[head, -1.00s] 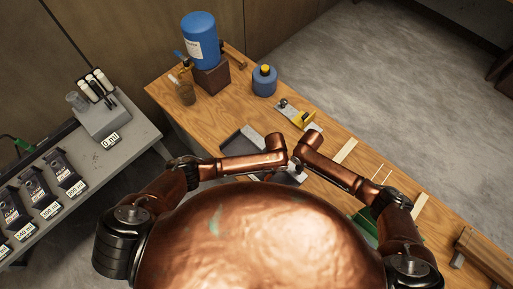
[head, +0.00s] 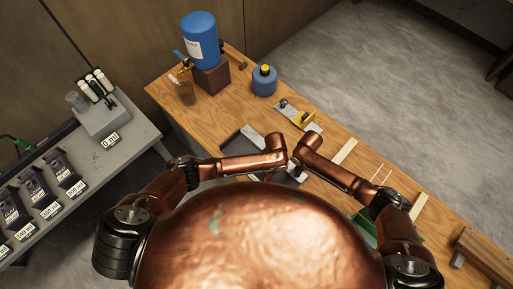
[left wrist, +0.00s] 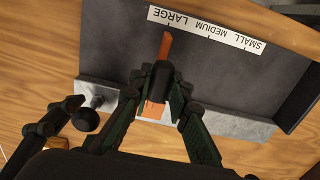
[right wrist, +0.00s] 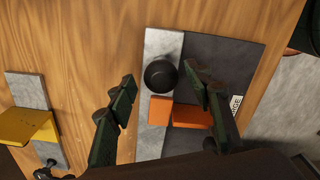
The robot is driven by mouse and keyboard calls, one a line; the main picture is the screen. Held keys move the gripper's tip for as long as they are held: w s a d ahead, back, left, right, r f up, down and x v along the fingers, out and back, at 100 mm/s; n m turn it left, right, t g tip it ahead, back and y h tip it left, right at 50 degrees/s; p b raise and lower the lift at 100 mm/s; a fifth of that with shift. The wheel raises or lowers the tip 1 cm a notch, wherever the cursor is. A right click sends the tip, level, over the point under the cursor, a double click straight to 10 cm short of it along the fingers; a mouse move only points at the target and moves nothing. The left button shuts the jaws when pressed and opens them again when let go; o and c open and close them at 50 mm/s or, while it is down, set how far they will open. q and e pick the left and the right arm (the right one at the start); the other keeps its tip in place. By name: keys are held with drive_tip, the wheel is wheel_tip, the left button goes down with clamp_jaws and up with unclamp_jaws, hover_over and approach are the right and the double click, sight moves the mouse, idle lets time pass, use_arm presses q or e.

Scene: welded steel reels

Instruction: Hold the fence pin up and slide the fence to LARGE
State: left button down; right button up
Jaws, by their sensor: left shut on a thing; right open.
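The orange fence (left wrist: 155,108) sits across a grey rail on a dark plate, its tip by the LARGE end of the label strip (left wrist: 208,30). It also shows in the right wrist view (right wrist: 190,116). My left gripper (left wrist: 160,80) is shut on the fence; dark fingertips hide its middle. The fence pin has a round black knob (right wrist: 160,74) near the rail's end, beside the fence; it also shows in the left wrist view (left wrist: 86,120). My right gripper (right wrist: 158,76) is open, with the knob between its fingers in view; contact is not visible. My arms hide most of this in the head view.
A second rail with a yellow fence (right wrist: 27,127) lies on the wooden bench nearby. A blue jar (head: 264,82) and a large blue container (head: 200,42) stand farther back. The bench between the two rails looks clear.

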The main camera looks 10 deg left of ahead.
use_arm(q)
drive_tip(key=shift+a, duration=0.1)
use_arm(e)
drive_tip(key=shift+r, duration=0.1)
use_arm(q)
drive_tip(key=shift+w, duration=0.1)
use_arm(e)
drive_tip(key=shift+r, duration=3.4)
use_arm(q)
drive_tip(key=c, duration=1.8)
unclamp_jaws()
drive_tip(key=shift+r, duration=3.55)
